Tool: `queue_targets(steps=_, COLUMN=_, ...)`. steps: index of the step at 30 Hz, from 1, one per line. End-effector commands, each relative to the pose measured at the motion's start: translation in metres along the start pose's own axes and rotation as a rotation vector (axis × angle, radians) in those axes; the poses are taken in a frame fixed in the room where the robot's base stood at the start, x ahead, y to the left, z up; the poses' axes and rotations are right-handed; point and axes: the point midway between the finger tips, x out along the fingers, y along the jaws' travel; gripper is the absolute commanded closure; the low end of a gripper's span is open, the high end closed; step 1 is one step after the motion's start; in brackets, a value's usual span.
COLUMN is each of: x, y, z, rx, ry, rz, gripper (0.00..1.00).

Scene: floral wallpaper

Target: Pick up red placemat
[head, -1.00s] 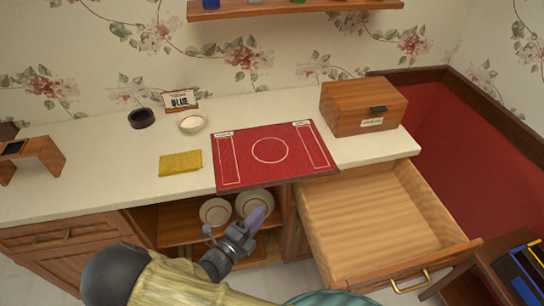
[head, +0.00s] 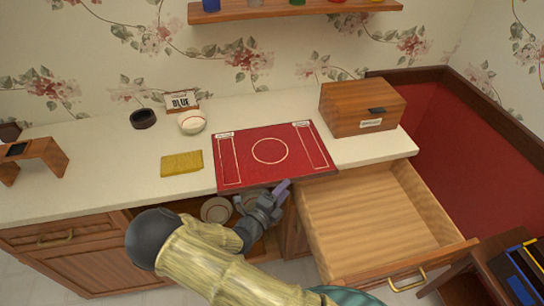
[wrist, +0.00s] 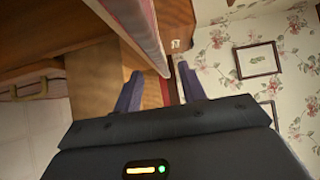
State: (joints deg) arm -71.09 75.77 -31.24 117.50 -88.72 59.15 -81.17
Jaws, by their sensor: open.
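The red placemat (head: 270,170) lies flat on the white counter, with a white circle and two outlined strips on it. Its front edge reaches the counter's front edge. My gripper (head: 283,189) is just in front of and below that front edge, near its middle right. In the wrist view the two purple fingers of my gripper (wrist: 160,88) stand apart with nothing held. A pinkish-red edge, probably the placemat (wrist: 140,30), runs down toward the gap between them; whether it sits between the fingers I cannot tell.
An open wooden drawer (head: 375,225) juts out to the right of my gripper. A wooden box (head: 350,108) stands behind right on the counter. A yellow cloth (head: 181,162) and a white bowl (head: 192,122) lie left. Plates (head: 216,210) sit in the open shelf below.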

Motion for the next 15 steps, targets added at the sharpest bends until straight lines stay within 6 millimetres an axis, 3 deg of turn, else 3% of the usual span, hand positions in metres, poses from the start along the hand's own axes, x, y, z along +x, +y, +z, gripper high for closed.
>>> queue_targets(steps=5, x=0.004, y=-0.001, z=-0.001, rx=0.0, ry=0.002, rz=-0.001, gripper=0.59)
queue_targets(steps=15, x=0.048, y=0.001, z=-0.006, rx=-0.001, ry=0.002, rz=-0.001, gripper=0.59)
